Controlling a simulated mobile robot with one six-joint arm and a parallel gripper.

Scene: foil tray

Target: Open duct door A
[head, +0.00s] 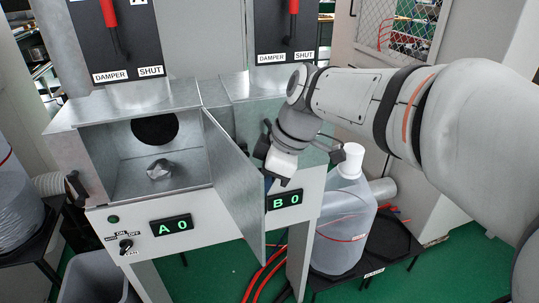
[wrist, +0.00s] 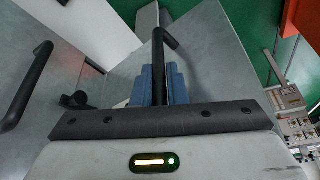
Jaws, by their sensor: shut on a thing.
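Duct door A (head: 235,185) is a grey metal panel, swung wide open at the right side of duct box A (head: 100,115). The box's opening shows a dark round hole at the back and a crumpled silvery lump (head: 160,170) on its floor. My gripper (wrist: 158,88) has blue fingers shut on a black bar handle (wrist: 159,50) in the wrist view. In the head view my wrist is behind and right of the door, whose panel hides most of the fingers and the handle. The A display (head: 171,225) reads 0.
Duct box B (head: 240,85) stands close on the right, with its display (head: 285,199) reading 0. A plastic jug (head: 343,225) stands on a dark stand at right. A grey bin (head: 95,280) is below left. Red hoses lie on the green floor. Another black handle (wrist: 25,85) shows in the wrist view.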

